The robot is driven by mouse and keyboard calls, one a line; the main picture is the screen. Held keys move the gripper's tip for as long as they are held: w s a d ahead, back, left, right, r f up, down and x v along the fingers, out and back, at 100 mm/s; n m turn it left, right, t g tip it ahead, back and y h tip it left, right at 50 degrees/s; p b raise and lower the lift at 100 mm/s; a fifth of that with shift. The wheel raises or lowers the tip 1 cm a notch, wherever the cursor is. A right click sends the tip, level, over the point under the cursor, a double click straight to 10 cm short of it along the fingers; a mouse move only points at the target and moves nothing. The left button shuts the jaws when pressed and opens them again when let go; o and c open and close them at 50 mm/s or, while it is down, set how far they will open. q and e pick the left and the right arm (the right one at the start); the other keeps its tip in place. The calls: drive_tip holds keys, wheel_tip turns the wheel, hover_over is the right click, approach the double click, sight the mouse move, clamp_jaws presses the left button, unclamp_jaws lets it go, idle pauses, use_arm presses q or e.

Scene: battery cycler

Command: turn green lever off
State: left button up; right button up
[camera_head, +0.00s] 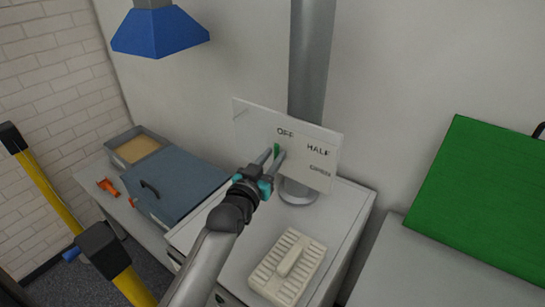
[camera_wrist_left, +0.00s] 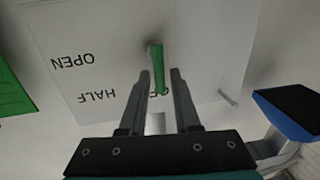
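The white panel (camera_head: 318,165) stands upright in front of a grey pipe and bears the labels OFF, HALF and OPEN. It appears upside down in the left wrist view (camera_wrist_left: 215,40). The green lever (camera_wrist_left: 158,66) is on this panel; in the wrist view it extends down from its pivot toward the partly hidden OFF label. In the head view only a little of the lever (camera_head: 277,149) shows. My left gripper (camera_wrist_left: 160,75) has its fingers apart, one on each side of the lever, with a visible gap. My right gripper is not in view.
A white ridged block (camera_head: 268,284) lies on the counter (camera_head: 345,205) below the panel. A blue-grey box (camera_head: 185,180) and a tray (camera_head: 117,140) stand to the left. A blue hood (camera_head: 160,35) hangs above them. A green board (camera_head: 480,190) is at the right.

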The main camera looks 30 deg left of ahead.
use_arm(q)
drive_tip(key=shift+o, duration=1.1)
drive_tip(key=shift+s, duration=0.1)
drive_tip(key=s, duration=1.5)
drive_tip(key=shift+d+r+b, duration=0.2)
drive_tip(key=shift+d+b, duration=0.15)
drive_tip(key=shift+d, duration=0.1)
